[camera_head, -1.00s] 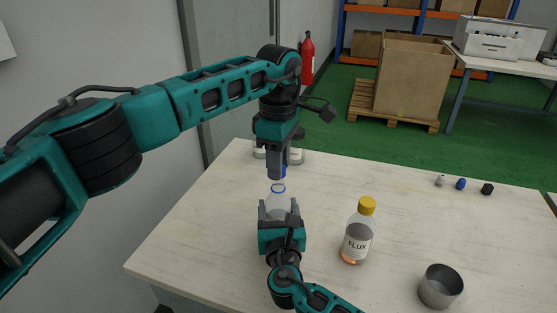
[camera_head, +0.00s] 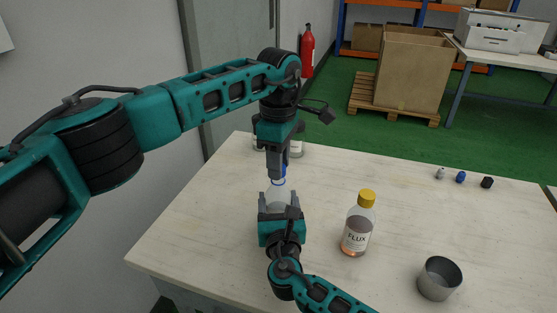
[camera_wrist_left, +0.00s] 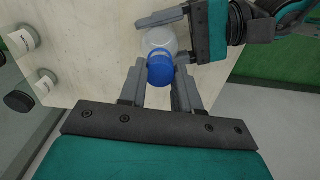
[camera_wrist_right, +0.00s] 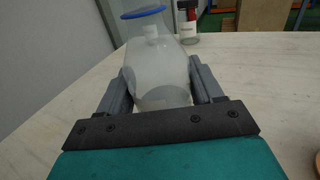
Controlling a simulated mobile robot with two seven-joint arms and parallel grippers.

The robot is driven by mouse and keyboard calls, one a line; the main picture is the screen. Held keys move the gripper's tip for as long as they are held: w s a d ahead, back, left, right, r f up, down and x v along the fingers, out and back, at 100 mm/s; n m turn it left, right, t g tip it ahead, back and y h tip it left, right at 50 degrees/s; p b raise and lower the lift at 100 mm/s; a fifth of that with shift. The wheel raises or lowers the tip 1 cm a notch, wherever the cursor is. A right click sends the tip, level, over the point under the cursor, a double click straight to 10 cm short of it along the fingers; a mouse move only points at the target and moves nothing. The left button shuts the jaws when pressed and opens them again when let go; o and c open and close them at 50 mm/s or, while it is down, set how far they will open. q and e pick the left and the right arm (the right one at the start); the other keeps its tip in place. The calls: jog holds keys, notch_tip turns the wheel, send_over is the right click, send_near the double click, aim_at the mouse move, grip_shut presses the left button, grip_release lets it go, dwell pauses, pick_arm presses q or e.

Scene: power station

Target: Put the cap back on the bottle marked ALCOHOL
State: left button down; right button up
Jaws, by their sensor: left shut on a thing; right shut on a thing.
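A clear bottle (camera_head: 278,196) stands upright on the table, with a blue ring at its neck. Its label is not readable. My right gripper (camera_head: 279,205) is shut around the bottle body; the bottle (camera_wrist_right: 160,75) fills the space between its fingers in the right wrist view. My left gripper (camera_head: 277,174) points down above the bottle and is shut on a blue cap (camera_wrist_left: 160,70). The cap is over the bottle's neck in the head view; whether they touch is unclear. The clear bottle (camera_wrist_left: 158,40) shows just beyond the cap in the left wrist view.
A FLUX bottle (camera_head: 357,226) with a yellow cap stands right of my right gripper. A metal cup (camera_head: 439,279) is at the front right. Small grey, blue (camera_head: 461,177) and black pieces lie at the far right. Jars (camera_head: 297,147) stand behind my left gripper.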

pick_arm(q)
jog(key=shift+f, duration=0.5)
jog(key=m, duration=0.9)
jog(key=shift+m, duration=0.3)
jog(key=m, duration=0.5)
jog(key=shift+m, duration=0.3)
jog(key=m, duration=0.4)
jog(key=c, duration=0.8)
grip_release()
